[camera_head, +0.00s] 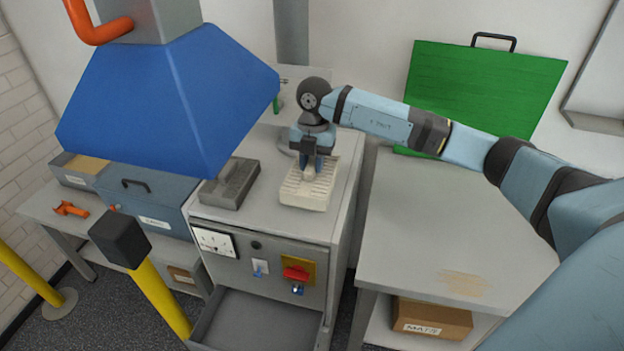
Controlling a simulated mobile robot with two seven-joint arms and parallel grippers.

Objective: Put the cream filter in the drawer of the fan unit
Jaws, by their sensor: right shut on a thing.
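The cream filter (303,194) is a ribbed block on top of the grey fan unit (345,199), near its right side. My right gripper (311,172) points down at it from above, with its fingers shut on its upper part. The filter looks level, and I cannot tell whether it touches the top or hangs just above it. The drawer (262,325) at the bottom front of the fan unit is pulled open and its visible floor looks empty. My left gripper is not in view.
A blue hood (168,100) hangs over the left side. A yellow post with a black top (120,238) stands at the front left. A mostly clear table (440,240) is on the right, with a green case (480,95) behind.

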